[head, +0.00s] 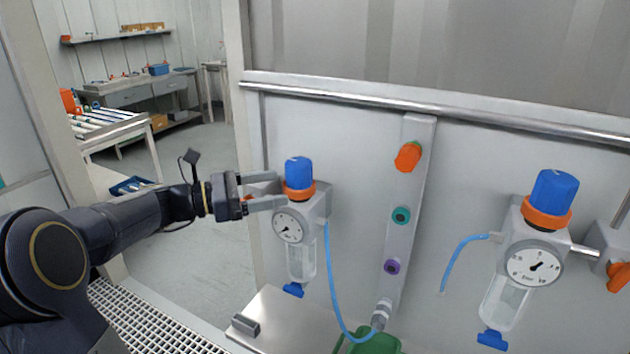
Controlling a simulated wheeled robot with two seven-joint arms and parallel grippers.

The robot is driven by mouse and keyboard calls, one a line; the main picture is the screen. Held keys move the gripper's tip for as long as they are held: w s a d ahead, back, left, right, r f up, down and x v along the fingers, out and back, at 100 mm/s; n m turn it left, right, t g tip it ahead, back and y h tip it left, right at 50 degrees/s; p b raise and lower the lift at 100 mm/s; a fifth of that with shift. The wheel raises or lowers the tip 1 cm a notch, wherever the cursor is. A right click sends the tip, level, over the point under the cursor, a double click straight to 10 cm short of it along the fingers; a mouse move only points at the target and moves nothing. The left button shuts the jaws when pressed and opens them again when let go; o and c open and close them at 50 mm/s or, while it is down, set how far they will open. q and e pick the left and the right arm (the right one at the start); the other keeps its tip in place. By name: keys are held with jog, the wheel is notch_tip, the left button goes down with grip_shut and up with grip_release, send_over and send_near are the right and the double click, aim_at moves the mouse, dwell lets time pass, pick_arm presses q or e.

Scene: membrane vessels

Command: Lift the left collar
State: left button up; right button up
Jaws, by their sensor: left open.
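The left collar (300,194) is an orange ring under the blue knob (298,171) of the left regulator, which has a round gauge (290,226) and a clear bowl (300,262). My left gripper (279,192) comes in from the left, with its fingers open and pointing at the collar. The near fingertip is beside the collar's left side; I cannot tell whether it touches. The far finger is partly hidden. The collar sits below the knob, around its base. My right gripper is not in view.
A second regulator (535,265) with blue knob and orange collar is on the right. A grey manifold strip (408,225) with orange, green and purple ports stands between them. A blue hose (334,300) curves below. A metal ledge (285,310) lies under the left regulator.

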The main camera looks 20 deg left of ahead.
aim_at(300, 184)
pick_arm(q)
jog(key=p+x, duration=0.1)
jog(key=x, duration=0.5)
jog(key=shift+w+d, duration=0.1)
jog(key=shift+d, duration=0.1)
